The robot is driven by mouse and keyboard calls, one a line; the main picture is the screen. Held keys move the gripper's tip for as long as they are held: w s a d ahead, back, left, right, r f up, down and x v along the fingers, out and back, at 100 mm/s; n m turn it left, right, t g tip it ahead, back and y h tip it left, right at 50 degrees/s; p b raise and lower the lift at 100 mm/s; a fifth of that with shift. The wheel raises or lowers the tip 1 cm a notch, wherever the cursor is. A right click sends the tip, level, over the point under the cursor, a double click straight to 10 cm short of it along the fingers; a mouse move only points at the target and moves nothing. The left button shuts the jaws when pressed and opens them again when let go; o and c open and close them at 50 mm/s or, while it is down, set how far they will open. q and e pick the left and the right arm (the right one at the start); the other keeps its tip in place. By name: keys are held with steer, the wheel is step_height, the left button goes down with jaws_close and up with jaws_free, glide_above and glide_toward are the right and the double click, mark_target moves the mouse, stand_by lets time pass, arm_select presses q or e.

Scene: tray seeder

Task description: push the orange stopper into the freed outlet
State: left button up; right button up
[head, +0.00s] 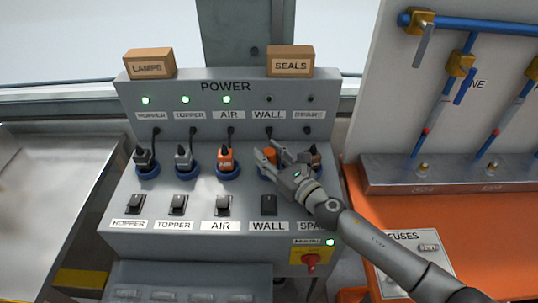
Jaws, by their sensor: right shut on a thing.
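The orange stopper (269,155) shows between the fingers of my right gripper (266,152), which is shut on it. It is at the blue-ringed outlet (263,173) in the WALL column of the grey power panel (200,129). My gripper hides much of that outlet, so I cannot tell how deep the stopper sits. Beside it, the AIR outlet holds an orange plug (226,160). On the other side, a dark brownish plug (314,157) stands in the SPARE column, partly behind my gripper. My left gripper is not in view.
Dark and grey plugs fill the HOPPER (143,158) and TOPPER (184,158) outlets. Black switches sit below, with the WALL switch (269,204) near my wrist. A red knob (311,261) is lower right. An orange bench (440,226) lies right; a metal tray (45,190) lies left.

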stand_by(0.4)
steer(key=shift+f+b, duration=0.5)
steer(key=shift+f, duration=0.1)
stand_by(0.6)
steer(key=o, duration=1.2)
steer(key=shift+r, duration=0.15)
